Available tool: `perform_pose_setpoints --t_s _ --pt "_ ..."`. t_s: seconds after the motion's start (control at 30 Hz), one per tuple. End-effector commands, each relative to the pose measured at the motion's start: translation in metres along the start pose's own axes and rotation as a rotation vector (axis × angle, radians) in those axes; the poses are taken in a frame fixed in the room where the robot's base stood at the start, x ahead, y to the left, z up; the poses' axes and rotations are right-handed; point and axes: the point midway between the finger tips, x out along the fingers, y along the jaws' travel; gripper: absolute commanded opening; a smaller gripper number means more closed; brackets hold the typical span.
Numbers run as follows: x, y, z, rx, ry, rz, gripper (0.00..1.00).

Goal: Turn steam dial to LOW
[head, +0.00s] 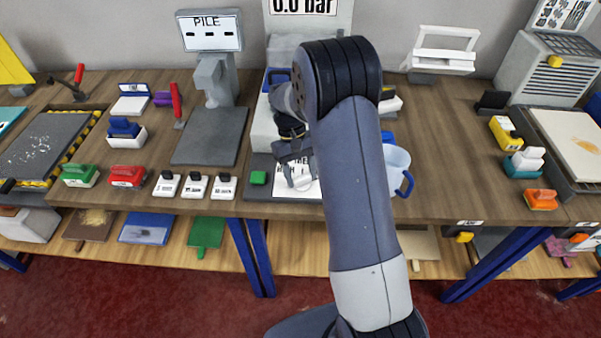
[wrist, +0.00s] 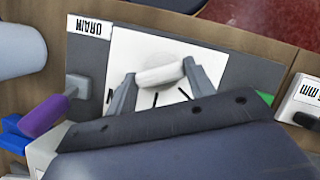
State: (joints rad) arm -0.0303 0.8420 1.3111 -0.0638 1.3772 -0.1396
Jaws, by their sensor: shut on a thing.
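The steam dial is a white bar-shaped knob (wrist: 160,75) on a white face plate (wrist: 132,48) with black tick marks, in the wrist view. My gripper (wrist: 159,77) has a finger at each end of the knob and is shut on it. In the head view my gripper (head: 299,170) is over the plate (head: 308,190) at the front of the middle station. The fingers and arm cover part of the plate. Its lettering is mostly hidden, so I cannot tell which setting the knob points to.
A green button (head: 258,177) is left of the plate, with several white-and-black blocks (head: 195,185) farther left. A white jug (head: 396,168) with a blue handle stands to the right. In the wrist view a purple handle (wrist: 45,115) and a DRAIN label (wrist: 88,27) are close by.

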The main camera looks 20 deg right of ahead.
Motion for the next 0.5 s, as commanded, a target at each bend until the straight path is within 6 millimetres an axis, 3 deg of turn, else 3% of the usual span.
perform_pose_setpoints --t_s 0.1,0.13,0.37,0.5 --pt "-0.0008 0.0001 -0.0004 0.003 0.003 0.000 0.28" --pt "-0.0009 0.0001 -0.0004 0.003 0.003 0.000 0.53" --pt "-0.0005 0.0000 -0.0002 0.001 0.001 0.000 0.72" --pt "-0.0003 0.0000 -0.0001 0.001 0.001 0.000 0.73"
